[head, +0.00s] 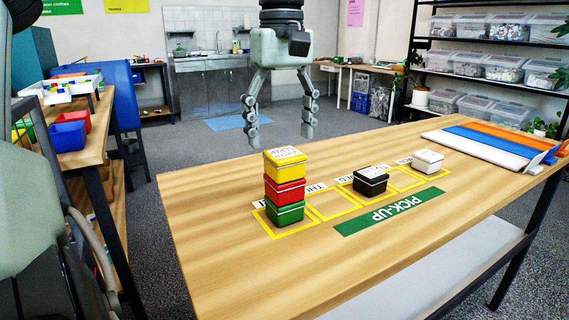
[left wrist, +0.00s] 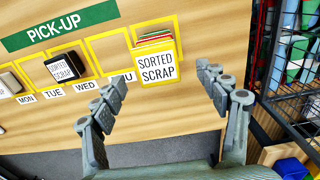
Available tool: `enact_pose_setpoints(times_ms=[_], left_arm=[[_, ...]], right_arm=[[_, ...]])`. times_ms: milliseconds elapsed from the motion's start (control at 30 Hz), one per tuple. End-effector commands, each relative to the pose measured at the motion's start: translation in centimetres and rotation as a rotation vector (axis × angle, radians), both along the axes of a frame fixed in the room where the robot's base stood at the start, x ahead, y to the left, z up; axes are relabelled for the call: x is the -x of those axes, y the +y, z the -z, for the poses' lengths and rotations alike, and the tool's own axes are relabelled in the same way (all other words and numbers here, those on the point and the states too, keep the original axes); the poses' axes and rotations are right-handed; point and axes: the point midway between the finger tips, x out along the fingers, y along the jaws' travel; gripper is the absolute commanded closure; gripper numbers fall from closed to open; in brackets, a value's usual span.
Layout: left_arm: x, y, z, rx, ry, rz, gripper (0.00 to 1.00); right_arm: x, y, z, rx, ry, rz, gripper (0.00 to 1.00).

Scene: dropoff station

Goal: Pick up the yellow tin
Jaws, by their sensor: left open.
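The yellow tin (head: 285,166) is the top one of a stack. It sits on a red tin (head: 285,191), which sits on a green tin (head: 285,213) on the wooden table (head: 215,240). In the left wrist view the yellow tin (left wrist: 157,69) shows its white "SORTED SCRAP" label, with red and green edges behind it. My left gripper (head: 280,137) is open and empty, with fingers pointing down, above and behind the stack in the head view. In the left wrist view the tin shows between and beyond the left gripper's fingertips (left wrist: 164,76). My right gripper is not in view.
A black tin (head: 370,180) and a white tin (head: 428,161) stand in yellow-outlined squares to the right of the stack. A green "PICK-UP" strip (head: 388,212) lies in front. White, blue and orange panels (head: 490,140) lie at the table's far right. The table's near part is clear.

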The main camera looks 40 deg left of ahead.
Motion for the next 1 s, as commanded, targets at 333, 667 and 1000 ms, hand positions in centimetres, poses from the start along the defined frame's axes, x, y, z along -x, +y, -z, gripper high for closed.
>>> enact_pose_setpoints(times_ms=[333,667,1000], left_arm=[[-0.4,0.2,4.6,0.002,0.001,0.002,0.26],[-0.4,0.2,4.9,0.001,-0.001,0.001,0.36],[-0.4,0.2,4.8,0.001,-0.001,0.001,0.78]], right_arm=[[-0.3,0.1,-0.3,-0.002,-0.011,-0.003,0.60],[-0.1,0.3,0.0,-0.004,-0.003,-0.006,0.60],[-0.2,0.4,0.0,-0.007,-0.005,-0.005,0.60]])
